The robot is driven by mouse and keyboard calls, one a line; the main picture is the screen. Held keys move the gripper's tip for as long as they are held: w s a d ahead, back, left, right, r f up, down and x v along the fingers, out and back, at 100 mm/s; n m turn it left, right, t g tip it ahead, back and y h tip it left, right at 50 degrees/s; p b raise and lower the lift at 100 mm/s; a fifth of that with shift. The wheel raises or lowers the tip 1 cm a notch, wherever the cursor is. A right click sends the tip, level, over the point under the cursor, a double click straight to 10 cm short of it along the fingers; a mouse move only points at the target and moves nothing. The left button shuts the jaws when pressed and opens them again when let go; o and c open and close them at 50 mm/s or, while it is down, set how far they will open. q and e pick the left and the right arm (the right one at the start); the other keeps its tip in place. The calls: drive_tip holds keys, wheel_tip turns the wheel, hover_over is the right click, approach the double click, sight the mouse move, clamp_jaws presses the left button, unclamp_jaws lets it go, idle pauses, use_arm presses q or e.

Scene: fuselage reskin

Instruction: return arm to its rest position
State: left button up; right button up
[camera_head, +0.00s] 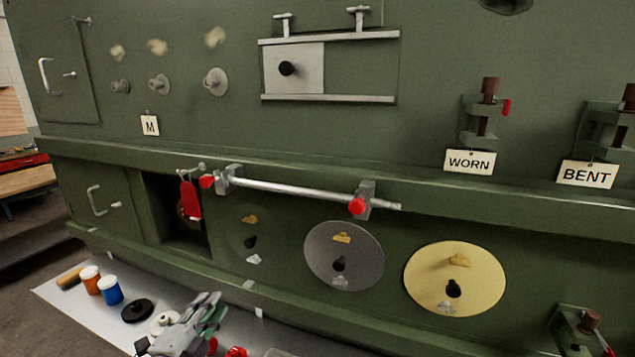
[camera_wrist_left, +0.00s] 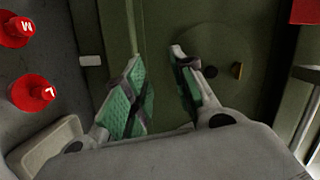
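A round green disc (camera_wrist_left: 212,48) with a dark knob lies behind the right finger. My right gripper and arm are not in view.
The pale surface (camera_head: 75,300) holds an orange jar (camera_head: 91,281), a blue jar (camera_head: 110,290) and a black disc (camera_head: 137,311). A silver rail (camera_head: 290,188) projects above.

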use_arm(q)
drive_tip(key=s+a+f+n+g+y, duration=0.2)
drive_tip(key=s+f+n+g, duration=0.1)
drive_tip(key=f+n, duration=0.3)
drive_tip(key=s+a+f+n+g+y, duration=0.2)
drive_tip(key=s+f+n+g, duration=0.15)
drive_tip(key=f, duration=0.35)
drive_tip(key=s+d+f+n+g+h, duration=0.1)
drive_tip(key=s+d+f+n+g, duration=0.2)
drive_tip(key=s+f, duration=0.25)
drive_tip(key=s+d+f+n+g+h, duration=0.1)
drive_tip(key=s+d+f+n+g, duration=0.25)
drive_tip(key=s, duration=0.25)
drive_tip(key=s+f+m+g, duration=0.1)
drive_tip(key=s+f+g, duration=0.15)
drive_tip(key=f, duration=3.15)
drive_tip(key=s+a+f, duration=0.2)
drive_tip(key=s+f, duration=0.8)
drive_tip(key=s, duration=0.1)
drive_tip(key=s+a+f+b, duration=0.1)
drive_tip(key=s+a+f, duration=0.1)
drive_tip(key=s+f, duration=0.8)
drive_tip(key=shift+s+a+f+b, duration=0.3)
drive_tip(key=shift+s+f, duration=0.05)
drive_tip(key=shift+s, duration=0.6)
